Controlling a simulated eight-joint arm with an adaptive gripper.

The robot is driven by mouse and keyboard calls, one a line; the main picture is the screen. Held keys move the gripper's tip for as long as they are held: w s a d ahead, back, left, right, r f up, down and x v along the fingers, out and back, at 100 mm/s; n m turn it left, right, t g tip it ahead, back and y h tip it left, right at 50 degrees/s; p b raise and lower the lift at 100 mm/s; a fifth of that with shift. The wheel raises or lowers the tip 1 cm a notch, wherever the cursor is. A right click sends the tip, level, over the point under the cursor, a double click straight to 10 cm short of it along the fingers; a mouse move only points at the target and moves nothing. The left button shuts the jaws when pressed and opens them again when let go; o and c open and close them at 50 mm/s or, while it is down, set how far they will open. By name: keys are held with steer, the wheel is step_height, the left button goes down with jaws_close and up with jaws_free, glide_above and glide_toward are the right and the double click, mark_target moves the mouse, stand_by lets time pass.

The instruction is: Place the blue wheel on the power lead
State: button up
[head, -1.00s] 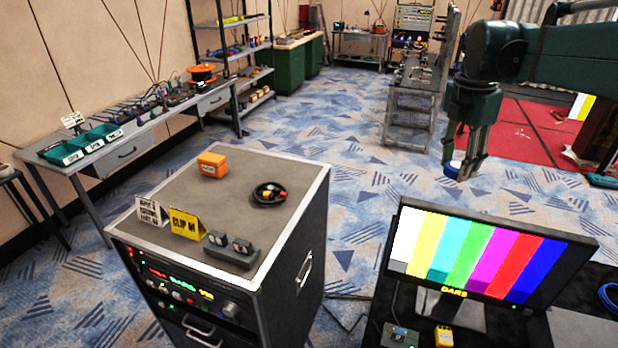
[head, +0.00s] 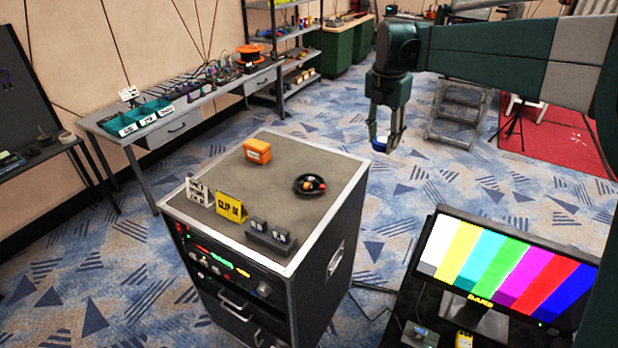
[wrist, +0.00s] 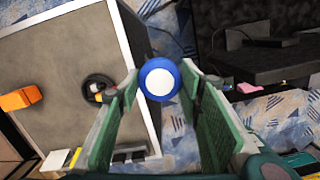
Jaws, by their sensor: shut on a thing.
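My gripper (head: 385,143) hangs in the air to the right of the flight case, its fingers pointing down. It is shut on the blue wheel (head: 379,144), which has a white centre and shows between the fingertips in the wrist view (wrist: 159,79). A coiled black power lead (head: 310,184) lies on top of the case, with small orange and pale parts in its middle. The lead also shows left of my fingers in the wrist view (wrist: 97,89), partly covered by the left finger. The wheel is apart from the lead.
The case top (head: 270,180) also holds an orange box (head: 257,151), a yellow sign (head: 231,206), a white sign (head: 199,190) and a grey block (head: 271,236). A colour-bar monitor (head: 508,270) stands at the lower right. The case top around the lead is clear.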

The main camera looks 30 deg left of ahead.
steer(key=s+a+f+n+p, duration=0.1)
steer(key=s+a+n+p, duration=0.15)
steer(key=a, duration=0.85)
steer(key=s+a+f+n+p, duration=0.1)
steer(key=s+a+n, duration=0.15)
steer(key=a, duration=0.95)
steer(key=m, duration=0.1)
glide_above(309, 180)
step_height(309, 180, down, 6)
steer(key=r, duration=0.1)
steer(key=shift+s+f+y, duration=0.2)
steer(key=shift+f+y, duration=0.05)
steer(key=shift+y, duration=0.05)
steer(key=shift+f, duration=3.15)
steer(key=shift+c, duration=0.2)
steer(key=shift+f+p, duration=0.3)
steer(key=shift+f, duration=1.55)
steer(key=shift+f, duration=0.15)
